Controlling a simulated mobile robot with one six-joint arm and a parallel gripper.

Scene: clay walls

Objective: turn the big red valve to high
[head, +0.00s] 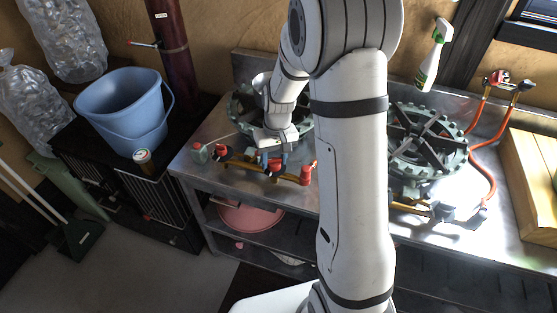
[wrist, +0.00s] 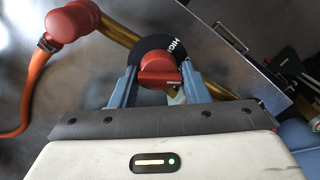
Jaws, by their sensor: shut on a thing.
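The big red valve (wrist: 158,64) sits on a black round dial (wrist: 150,46) on a brass pipe. The valve's grip bar lies about level across the wrist view. My gripper (wrist: 158,76) has its blue fingers on either side of the valve, shut on it. In the head view my gripper (head: 272,158) points down at the brass pipe along the front of the left burner, and hides most of the valve.
A red fitting with a hose (wrist: 72,22) is close to my fingers. The left burner (head: 243,103) stands behind my gripper on the metal bench (head: 190,165); a right burner (head: 425,140) is beyond my arm. A blue bucket (head: 125,108) is at left.

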